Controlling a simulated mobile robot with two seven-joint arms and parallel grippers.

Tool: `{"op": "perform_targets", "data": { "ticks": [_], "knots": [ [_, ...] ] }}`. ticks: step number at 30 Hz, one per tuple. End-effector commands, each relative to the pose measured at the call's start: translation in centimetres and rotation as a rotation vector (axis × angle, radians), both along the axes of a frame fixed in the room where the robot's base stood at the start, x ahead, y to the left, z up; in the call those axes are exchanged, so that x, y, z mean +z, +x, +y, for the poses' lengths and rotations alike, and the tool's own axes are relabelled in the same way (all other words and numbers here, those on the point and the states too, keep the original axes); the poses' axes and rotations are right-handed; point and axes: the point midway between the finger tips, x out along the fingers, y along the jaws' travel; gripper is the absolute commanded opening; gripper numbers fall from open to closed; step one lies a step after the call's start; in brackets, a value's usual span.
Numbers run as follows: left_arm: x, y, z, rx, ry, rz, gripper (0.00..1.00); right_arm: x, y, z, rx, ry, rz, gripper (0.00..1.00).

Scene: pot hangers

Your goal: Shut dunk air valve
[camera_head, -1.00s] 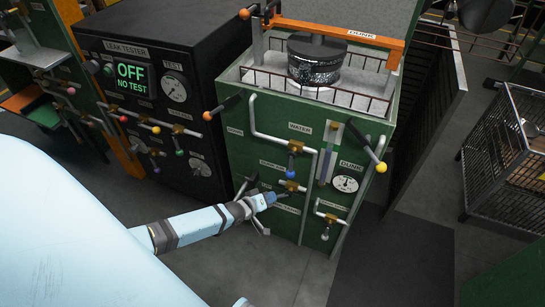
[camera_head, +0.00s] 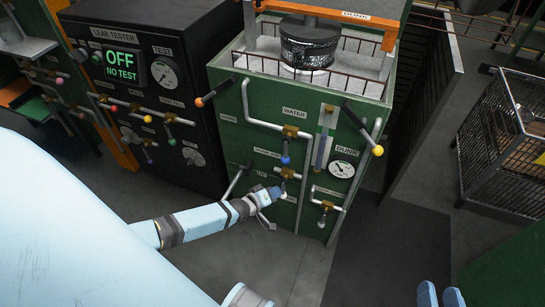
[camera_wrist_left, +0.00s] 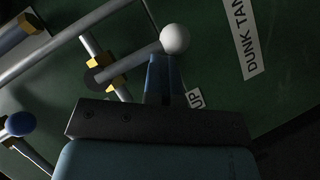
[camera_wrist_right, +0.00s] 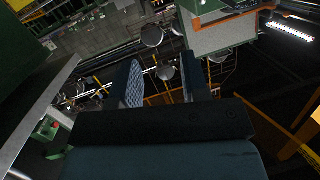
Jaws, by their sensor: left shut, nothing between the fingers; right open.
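The green dunk station (camera_head: 235,145) stands in front of me. On its lower front, a valve with a brass body (camera_head: 287,173) has a lever ending in a white ball (camera_wrist_left: 175,39). Which label names the dunk air valve is too small to read in the head view. My left gripper (camera_head: 279,191) is at this valve. In the left wrist view its shut fingers (camera_wrist_left: 163,78) are empty, with the white ball right at their tips; I cannot tell whether they touch. My right gripper (camera_head: 440,294) is open and empty at the bottom right, away from the station.
A valve with a blue ball (camera_head: 286,160) is just above, and a lever with a yellow ball (camera_head: 377,150) is further right. The black leak tester (camera_head: 205,70) stands left. A wire cage (camera_head: 500,140) is at the right. The floor before the station is clear.

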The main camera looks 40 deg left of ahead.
Motion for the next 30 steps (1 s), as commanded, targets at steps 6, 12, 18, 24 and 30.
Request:
{"op": "perform_targets", "data": {
  "ticks": [6,12,18,24,30],
  "knots": [
    [-0.7,-0.2,0.2,0.003,0.008,0.012,0.00,0.0,0.0,0.0,0.000,0.002,-0.005,0.42],
    [-0.7,-0.2,0.1,0.003,0.008,0.013,0.00,0.1,0.0,0.0,0.000,0.002,-0.007,0.42],
    [-0.7,-0.2,0.0,0.002,0.006,0.013,0.00,0.2,0.1,0.0,0.000,0.001,-0.008,0.42],
    [-0.2,-1.2,0.3,0.002,0.006,0.013,0.00,0.5,0.1,-0.1,0.000,-0.010,-0.001,0.42],
    [1.5,-4.7,1.2,0.002,0.005,0.011,0.00,-2.7,-0.9,-1.7,-0.025,-0.086,0.139,0.42]
  ]
}}
